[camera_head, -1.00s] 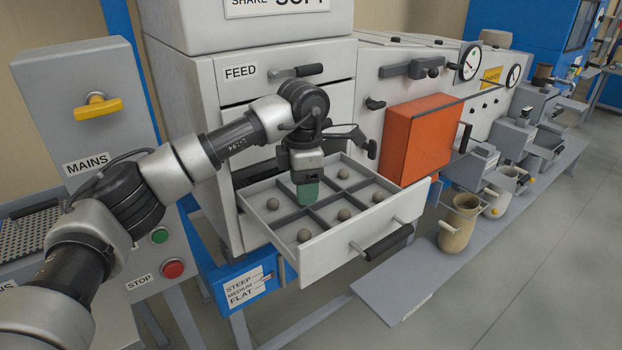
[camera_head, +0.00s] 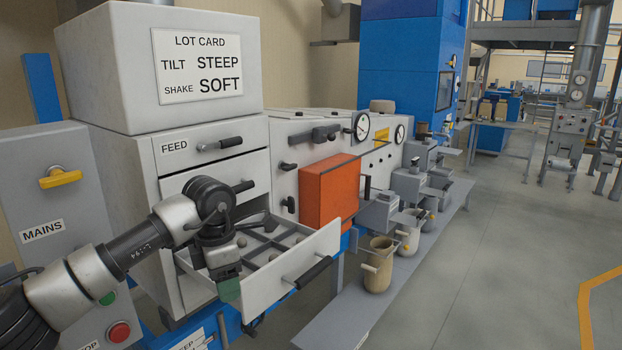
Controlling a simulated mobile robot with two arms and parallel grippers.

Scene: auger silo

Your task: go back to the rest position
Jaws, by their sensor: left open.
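My left arm comes in from the lower left. Its gripper (camera_head: 228,286) points down, with a green tip, at the near left side of the pulled-out drawer (camera_head: 310,262), and hides part of that drawer. The picture does not clearly show the gap between its fingers, but nothing shows held in it. My right gripper is out of view.
A grey cabinet with a lot card (camera_head: 198,66) stands behind the arm. The mains box (camera_head: 55,190) is at left. An orange box (camera_head: 330,190) and a beige jug (camera_head: 379,265) are right of the drawer. Open floor (camera_head: 500,250) lies at right.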

